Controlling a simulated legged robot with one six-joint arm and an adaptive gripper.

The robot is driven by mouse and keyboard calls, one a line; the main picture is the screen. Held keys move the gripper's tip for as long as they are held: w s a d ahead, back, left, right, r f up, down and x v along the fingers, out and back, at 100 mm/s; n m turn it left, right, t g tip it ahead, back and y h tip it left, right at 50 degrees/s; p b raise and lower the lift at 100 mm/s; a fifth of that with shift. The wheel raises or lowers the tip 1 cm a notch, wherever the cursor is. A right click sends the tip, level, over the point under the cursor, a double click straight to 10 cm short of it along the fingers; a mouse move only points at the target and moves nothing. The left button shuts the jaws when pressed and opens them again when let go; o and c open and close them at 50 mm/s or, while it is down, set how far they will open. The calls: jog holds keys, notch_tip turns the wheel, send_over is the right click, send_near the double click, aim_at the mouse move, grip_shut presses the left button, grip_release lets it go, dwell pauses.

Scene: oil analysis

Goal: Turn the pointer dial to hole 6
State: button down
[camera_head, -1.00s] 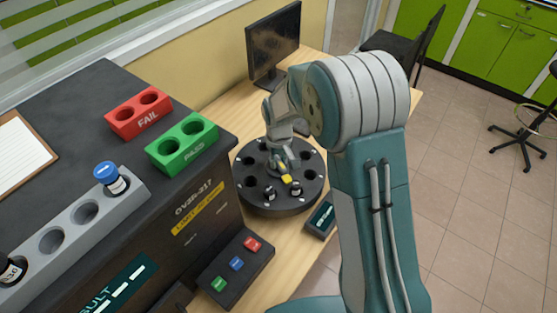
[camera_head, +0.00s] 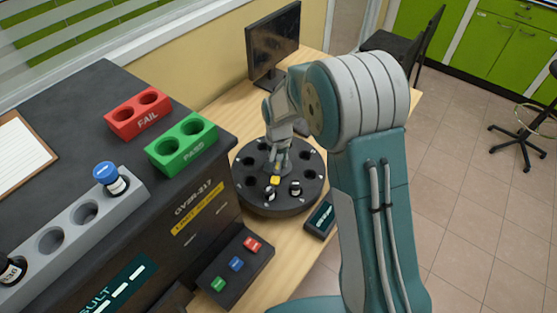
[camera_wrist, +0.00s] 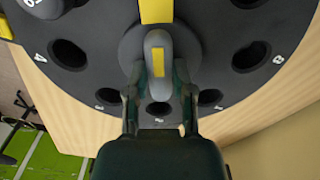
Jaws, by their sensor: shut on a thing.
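The pointer dial is a dark round plate (camera_head: 310,203) with a ring of numbered holes, on the wooden table. Its pointer has a grey grip with a yellow stripe (camera_wrist: 158,60) and a yellow tip (camera_head: 275,180). In the head view the tip points to the front, towards a dark vial (camera_head: 270,194). In the wrist view the tip (camera_wrist: 156,10) points to the top edge. My gripper (camera_wrist: 160,85) is shut on the pointer grip, one finger on each side. Numbers 4 and 8 show at the left and right; hole 6 cannot be clearly read.
A second vial (camera_head: 295,188) stands in the dial. A black analyser (camera_head: 150,235) at left carries a red FAIL rack (camera_head: 139,118), a green PASS rack (camera_head: 182,150) and a grey rack (camera_head: 60,262). A button box (camera_head: 237,266), small display (camera_head: 320,218) and monitor (camera_head: 273,45) surround the dial.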

aim_at(277, 161)
jog(key=shift+s+f+m, duration=0.1)
jog(key=shift+f+m, duration=0.05)
jog(key=shift+m, duration=0.25)
jog(key=shift+c, duration=2.4)
grip_release()
jog(key=shift+a, duration=0.15)
notch_tip(277, 161, up, 12)
